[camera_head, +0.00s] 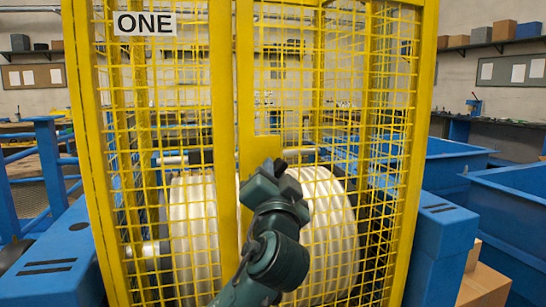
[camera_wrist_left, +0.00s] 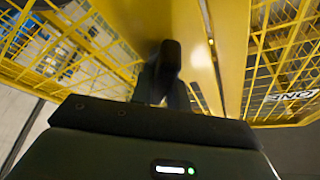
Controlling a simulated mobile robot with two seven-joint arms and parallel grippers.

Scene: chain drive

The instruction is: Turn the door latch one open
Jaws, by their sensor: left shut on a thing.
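The yellow mesh cage has a sign reading "ONE" (camera_head: 145,23) on its left door panel (camera_head: 155,90). The sign also shows, rotated, at the right of the left wrist view (camera_wrist_left: 290,96). Two upright yellow door frames meet near the middle with a narrow seam. A yellow plate (camera_head: 259,153) stands beside the seam. My left gripper (camera_head: 272,170) is at this plate, its dark fingers (camera_wrist_left: 163,78) shut at the door frame. The latch is mostly hidden by the gripper; its dark handle cannot be told clearly from the fingers. My right gripper is not in view.
A large ribbed pale drum (camera_head: 325,225) sits behind the mesh. Blue housings (camera_head: 440,245) flank the cage on both sides. Blue bins (camera_head: 510,205) and cardboard boxes (camera_head: 485,285) stand at right. A blue railing (camera_head: 50,165) is at left.

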